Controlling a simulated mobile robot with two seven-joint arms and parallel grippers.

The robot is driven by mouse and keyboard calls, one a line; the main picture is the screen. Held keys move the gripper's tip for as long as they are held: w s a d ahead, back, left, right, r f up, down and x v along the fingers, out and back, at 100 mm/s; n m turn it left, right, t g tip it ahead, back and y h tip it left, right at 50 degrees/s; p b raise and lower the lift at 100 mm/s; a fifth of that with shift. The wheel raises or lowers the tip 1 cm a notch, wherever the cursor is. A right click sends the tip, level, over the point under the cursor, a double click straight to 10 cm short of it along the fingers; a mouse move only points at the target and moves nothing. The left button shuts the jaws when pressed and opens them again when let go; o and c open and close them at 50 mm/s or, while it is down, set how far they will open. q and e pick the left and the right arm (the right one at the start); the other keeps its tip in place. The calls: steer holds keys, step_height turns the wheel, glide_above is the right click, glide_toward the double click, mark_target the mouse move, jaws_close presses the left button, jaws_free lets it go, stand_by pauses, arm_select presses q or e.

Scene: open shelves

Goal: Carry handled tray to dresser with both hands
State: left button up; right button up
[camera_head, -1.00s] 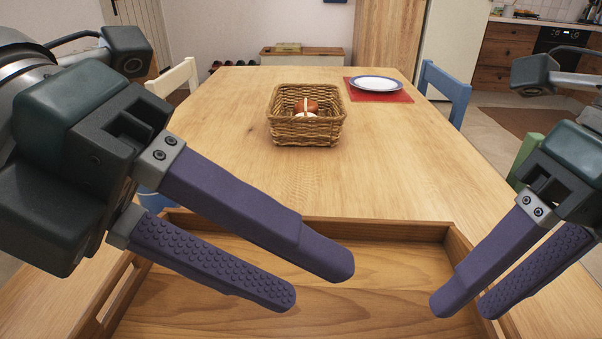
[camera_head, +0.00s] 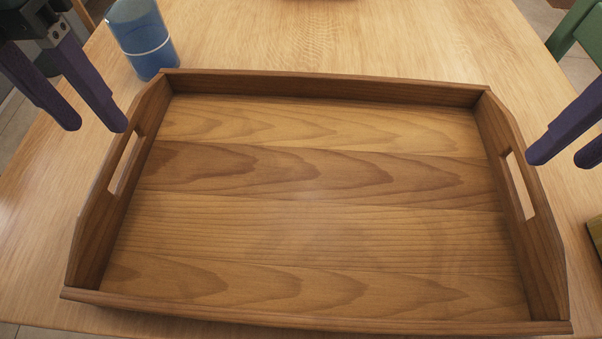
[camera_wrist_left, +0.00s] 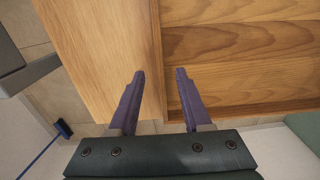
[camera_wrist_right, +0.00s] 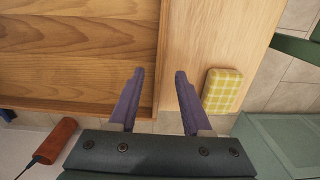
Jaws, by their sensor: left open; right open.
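The handled tray (camera_head: 310,205) is a wooden box with low walls and a slot handle in each side wall. It lies flat on the wooden table and is empty. My left gripper (camera_head: 98,128) is open and empty above the left side wall, near the left handle slot (camera_head: 124,163). In the left wrist view its fingers (camera_wrist_left: 157,75) straddle the line of the tray's side wall. My right gripper (camera_head: 555,162) is open and empty by the right handle slot (camera_head: 520,185). In the right wrist view its fingers (camera_wrist_right: 158,75) straddle the other side wall. The dresser is not in view now.
A blue cup (camera_head: 142,38) stands just beyond the tray's far left corner. A yellow checked item (camera_wrist_right: 222,90) lies on the table right of the tray. Green chair parts (camera_head: 578,35) show at the right edge. The table behind the tray is clear.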

mark_target(114, 144)
arm_select(q)
step_height(114, 144, down, 7)
steer(key=shift+r, duration=0.1)
arm_select(e)
step_height(114, 144, down, 7)
steer(key=shift+r, duration=0.1)
arm_select(q)
jaws_close()
arm_select(e)
jaws_close()
stand_by(0.9)
